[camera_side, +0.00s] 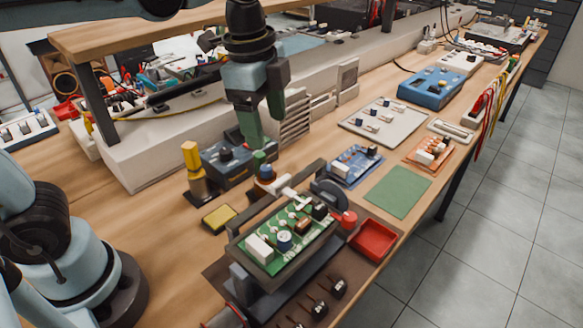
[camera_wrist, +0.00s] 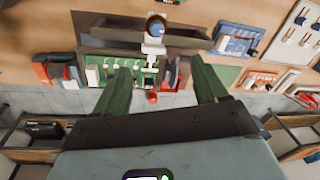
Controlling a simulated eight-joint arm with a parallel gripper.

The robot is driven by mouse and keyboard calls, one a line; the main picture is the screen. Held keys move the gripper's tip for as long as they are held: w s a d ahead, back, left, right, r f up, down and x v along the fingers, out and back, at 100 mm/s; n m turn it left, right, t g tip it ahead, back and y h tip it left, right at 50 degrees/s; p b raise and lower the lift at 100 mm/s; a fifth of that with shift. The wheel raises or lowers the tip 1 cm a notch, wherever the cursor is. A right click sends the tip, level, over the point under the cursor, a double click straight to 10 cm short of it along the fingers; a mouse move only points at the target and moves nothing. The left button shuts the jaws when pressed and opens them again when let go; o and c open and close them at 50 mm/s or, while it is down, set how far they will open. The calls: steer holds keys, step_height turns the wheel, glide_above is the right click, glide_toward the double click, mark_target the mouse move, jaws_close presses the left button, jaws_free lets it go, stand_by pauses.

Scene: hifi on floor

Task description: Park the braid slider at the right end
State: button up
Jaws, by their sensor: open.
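A small white piece (camera_side: 292,190) sits at the back bar of the circuit-board holder, beside a small round blue and copper part (camera_side: 266,172). These look like the braid slider, but I cannot be sure. In the wrist view the round part (camera_wrist: 155,25) and white piece (camera_wrist: 153,46) lie near the middle of a dark bar (camera_wrist: 112,33) that runs left and right. My gripper (camera_side: 262,125) is above and behind them in the side view, its green fingers apart. In the wrist view my gripper (camera_wrist: 160,78) is open and empty, with the green board (camera_wrist: 120,75) partly behind the left finger.
A black spool (camera_side: 328,194), red tray (camera_side: 374,240) and yellow sponge (camera_side: 219,218) surround the holder. A yellow-handled tool (camera_side: 192,158) stands upright by a dark station (camera_side: 228,160). A green mat (camera_side: 398,191) lies bare at right. Wood at left front is clear.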

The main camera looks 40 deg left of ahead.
mark_target(281, 179)
steer(key=f+m, duration=0.1)
steer(key=f, duration=0.2)
steer(key=d+f+m+g, duration=0.1)
steer(key=f, duration=0.3)
steer(key=d+f+m, duration=0.1)
steer(key=f+m, duration=0.1)
steer(key=f, duration=0.1)
steer(key=shift+w+d+f+g, duration=0.15)
steer(key=shift+w+f+g, duration=0.15)
steer(key=shift+w+f, duration=0.1)
